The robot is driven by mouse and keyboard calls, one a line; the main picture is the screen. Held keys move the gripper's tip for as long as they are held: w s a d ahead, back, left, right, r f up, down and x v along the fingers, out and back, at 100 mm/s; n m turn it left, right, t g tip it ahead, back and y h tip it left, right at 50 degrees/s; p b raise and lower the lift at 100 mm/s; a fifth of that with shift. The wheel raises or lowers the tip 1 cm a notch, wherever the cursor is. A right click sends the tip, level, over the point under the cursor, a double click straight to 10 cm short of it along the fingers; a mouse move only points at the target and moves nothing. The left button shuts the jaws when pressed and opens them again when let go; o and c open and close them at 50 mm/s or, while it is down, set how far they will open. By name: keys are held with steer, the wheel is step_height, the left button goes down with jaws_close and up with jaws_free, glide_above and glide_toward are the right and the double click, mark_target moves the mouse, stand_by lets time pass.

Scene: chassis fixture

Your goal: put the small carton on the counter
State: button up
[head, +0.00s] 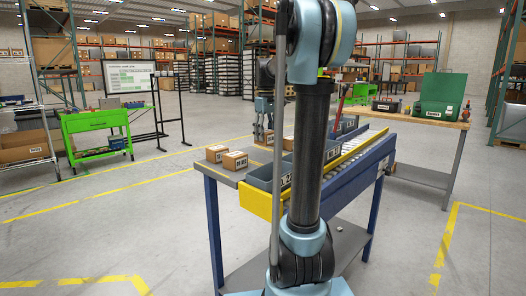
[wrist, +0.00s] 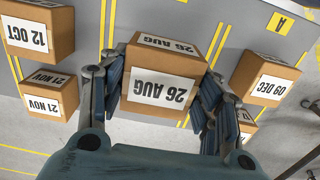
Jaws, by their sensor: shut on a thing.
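My gripper (wrist: 160,103) is shut on a small brown carton (wrist: 165,88) labelled 26 AUG, with a finger on each side of it. In the head view my gripper (head: 263,128) is small and partly behind my own arm, over the far part of the grey counter (head: 228,176). I cannot tell whether the held carton touches the surface below. Other similar cartons stand around it in the wrist view: 12 OCT (wrist: 38,35) and 21 NOV (wrist: 48,97) at left, 09 DEC (wrist: 264,82) at right.
Two cartons (head: 235,160) stand at the counter's near left end. Grey bins (head: 262,176) and a roller conveyor (head: 352,150) with a yellow rail lie to the right. A strip of grey surface with yellow lines (wrist: 217,42) is clear beyond the held carton.

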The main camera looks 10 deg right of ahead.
mark_target(266, 131)
steer(key=shift+f, duration=2.9)
steer(key=shift+f, duration=0.1)
steer(key=o, duration=1.3)
step_height(266, 131, up, 12)
steer(key=shift+r, duration=0.1)
steer(key=shift+s, duration=0.1)
